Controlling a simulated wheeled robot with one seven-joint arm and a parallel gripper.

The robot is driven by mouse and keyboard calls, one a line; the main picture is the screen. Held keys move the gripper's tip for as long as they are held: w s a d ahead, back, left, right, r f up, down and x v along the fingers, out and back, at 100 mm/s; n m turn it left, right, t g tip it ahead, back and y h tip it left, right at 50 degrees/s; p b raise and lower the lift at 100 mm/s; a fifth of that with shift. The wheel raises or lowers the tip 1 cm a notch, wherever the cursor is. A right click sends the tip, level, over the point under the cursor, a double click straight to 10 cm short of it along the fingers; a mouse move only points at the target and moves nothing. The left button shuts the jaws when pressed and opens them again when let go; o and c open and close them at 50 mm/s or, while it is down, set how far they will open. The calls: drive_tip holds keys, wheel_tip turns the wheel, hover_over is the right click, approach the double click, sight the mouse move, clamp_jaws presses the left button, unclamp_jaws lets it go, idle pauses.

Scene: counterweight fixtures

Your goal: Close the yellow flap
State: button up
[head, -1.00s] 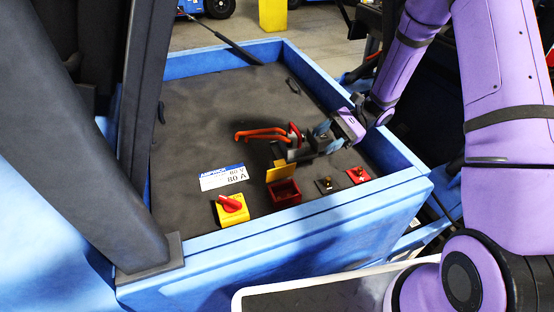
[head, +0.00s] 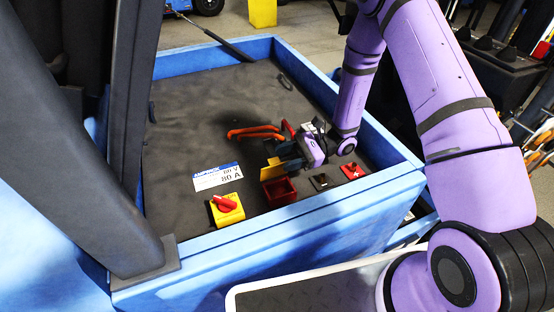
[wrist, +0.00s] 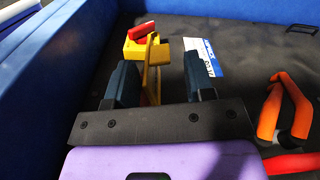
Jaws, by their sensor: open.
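The yellow flap (head: 272,169) stands raised at the far side of a small open red box (head: 279,191) in the head view. My gripper (head: 281,157) is low over the dark panel, close to the flap on its right and far side. In the wrist view the flap (wrist: 152,76) shows nearly edge-on between the two blue fingers of my gripper (wrist: 160,78). The fingers are apart, with a gap beside the flap. I cannot tell whether either finger touches it. The flap's lower part is hidden behind the gripper's dark bar.
A yellow block with a red knob (head: 226,208) and a white label (head: 217,177) lie left of the box. A red piece (head: 352,171) and a dark fitting (head: 322,181) sit right. Orange handles (head: 256,132) lie behind. Blue walls (head: 300,220) surround the panel.

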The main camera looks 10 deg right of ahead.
sight(274, 168)
drive_tip(key=shift+s+a, duration=0.15)
drive_tip(key=shift+a, duration=0.55)
drive_tip(key=shift+s+a, duration=0.15)
drive_tip(key=shift+a, duration=0.55)
clamp_jaws()
